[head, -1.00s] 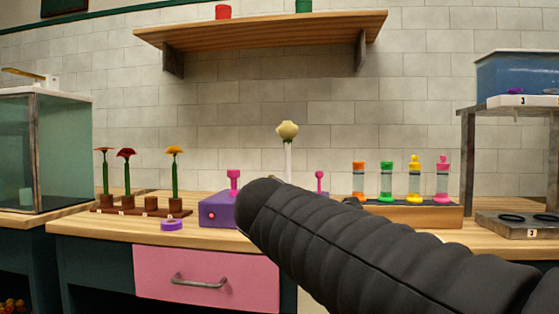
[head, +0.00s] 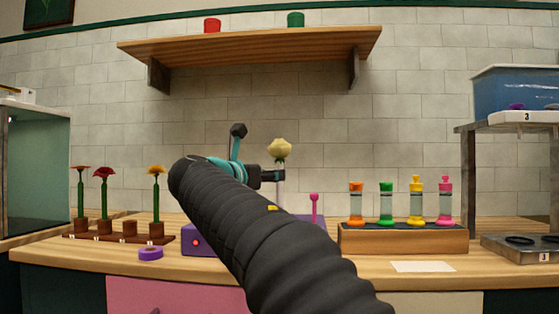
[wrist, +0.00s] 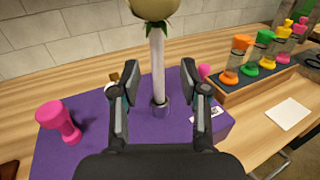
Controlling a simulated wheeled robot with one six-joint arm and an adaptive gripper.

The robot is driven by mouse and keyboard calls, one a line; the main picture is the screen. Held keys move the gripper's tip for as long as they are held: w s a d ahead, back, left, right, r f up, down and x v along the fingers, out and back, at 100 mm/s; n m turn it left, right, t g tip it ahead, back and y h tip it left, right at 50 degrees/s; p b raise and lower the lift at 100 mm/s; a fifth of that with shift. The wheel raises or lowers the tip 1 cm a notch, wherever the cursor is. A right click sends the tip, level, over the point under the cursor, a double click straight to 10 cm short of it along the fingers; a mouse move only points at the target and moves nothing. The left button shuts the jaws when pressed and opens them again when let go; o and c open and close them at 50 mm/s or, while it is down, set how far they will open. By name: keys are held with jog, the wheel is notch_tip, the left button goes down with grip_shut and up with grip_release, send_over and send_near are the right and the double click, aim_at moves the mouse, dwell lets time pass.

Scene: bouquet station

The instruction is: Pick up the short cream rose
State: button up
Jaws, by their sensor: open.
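The cream rose (head: 280,150) stands upright above the purple box in the head view, its lower part partly hidden by my arm. In the wrist view its pale stem (wrist: 158,65) rises from a small round socket (wrist: 160,106) on the purple box (wrist: 90,150), and the bloom is cut by the top edge. My gripper (wrist: 157,78) is open, with one finger on each side of the stem and a gap on both sides.
Pink knobs (wrist: 58,122) stand on the purple box. A wooden rack (head: 400,238) of colour-topped bottles is to the right, near a white card (head: 422,266). Red and orange flowers stand in a wooden holder (head: 75,238) at left, by a purple ring (head: 150,253). A shelf (head: 250,45) hangs above.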

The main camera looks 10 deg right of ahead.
jog(key=x, duration=0.6)
jog(key=shift+w, duration=0.25)
grip_shut()
